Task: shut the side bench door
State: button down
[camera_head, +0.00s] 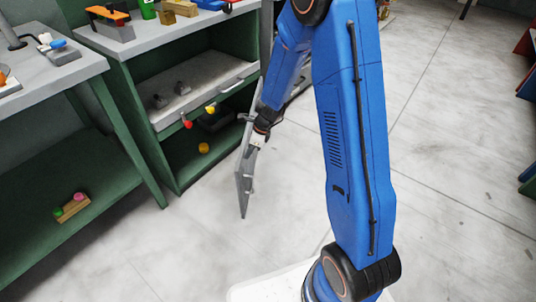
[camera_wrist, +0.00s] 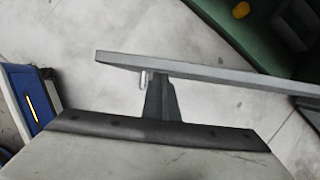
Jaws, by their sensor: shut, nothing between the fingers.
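The side bench (camera_head: 120,75) is a green cabinet with a grey top, at the upper left of the head view. Its grey door (camera_head: 243,188) stands open, swung out from the front and seen nearly edge-on. In the wrist view the door (camera_wrist: 200,70) shows as a long grey bar across the middle. My gripper (camera_head: 257,142) is at the door's upper part. In the wrist view its dark fingers (camera_wrist: 160,100) are shut and empty, with their tips at the door's edge. I cannot tell whether they touch it. A small light handle (camera_wrist: 143,80) shows beside the fingers.
Inside the bench a grey drawer (camera_head: 195,90) with red and yellow knobs sits above a shelf holding a yellow piece (camera_head: 203,148). A second bench (camera_head: 45,90) stands at the left. The floor (camera_head: 450,190) at the right is clear. A blue cabinet (camera_wrist: 30,95) shows in the wrist view.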

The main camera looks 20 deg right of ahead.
jog(key=w+a, duration=0.8)
jog(key=a, duration=0.3)
jog(key=w+a, duration=0.8)
jog(key=a, duration=0.3)
jog(key=shift+w+a+m, duration=0.3)
jog(key=shift+a, duration=0.1)
